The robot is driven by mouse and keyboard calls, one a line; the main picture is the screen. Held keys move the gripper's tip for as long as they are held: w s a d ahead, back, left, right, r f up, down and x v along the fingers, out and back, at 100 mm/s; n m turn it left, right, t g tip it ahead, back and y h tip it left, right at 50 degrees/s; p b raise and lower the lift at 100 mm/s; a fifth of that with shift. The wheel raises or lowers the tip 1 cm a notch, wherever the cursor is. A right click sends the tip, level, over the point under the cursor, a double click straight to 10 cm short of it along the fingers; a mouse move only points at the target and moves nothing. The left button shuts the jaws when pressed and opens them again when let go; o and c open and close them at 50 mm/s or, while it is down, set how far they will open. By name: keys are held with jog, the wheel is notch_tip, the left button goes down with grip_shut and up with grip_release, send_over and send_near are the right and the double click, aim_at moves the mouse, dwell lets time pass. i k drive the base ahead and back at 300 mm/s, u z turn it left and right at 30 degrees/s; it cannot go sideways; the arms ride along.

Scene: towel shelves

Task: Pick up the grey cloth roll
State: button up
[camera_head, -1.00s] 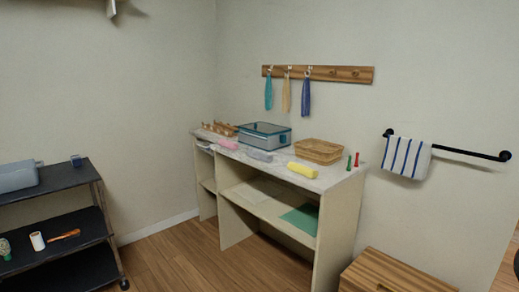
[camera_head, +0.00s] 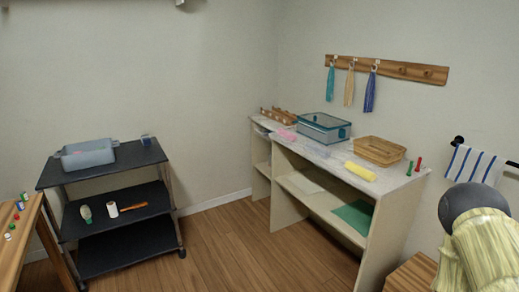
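The grey cloth roll (camera_head: 314,150) lies on the pale top of the shelf unit (camera_head: 402,190), near its front edge. It sits between a pink roll (camera_head: 287,134) and a yellow roll (camera_head: 361,171). It is small and pale against the top, so its outline is faint. My gripper is not in view.
A teal-rimmed bin (camera_head: 323,128) and a wicker basket (camera_head: 379,151) stand behind the rolls. A black cart (camera_head: 110,222) stands left, a wooden table (camera_head: 22,238) at the left edge. Wooden floor (camera_head: 225,245) is clear between. A dark round-topped yellowish shape (camera_head: 485,250), unidentified, fills the lower right.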

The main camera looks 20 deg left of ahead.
aim_at(323, 154)
jog(key=u, duration=1.05)
jog(key=i, duration=2.8)
jog(key=z, duration=0.8)
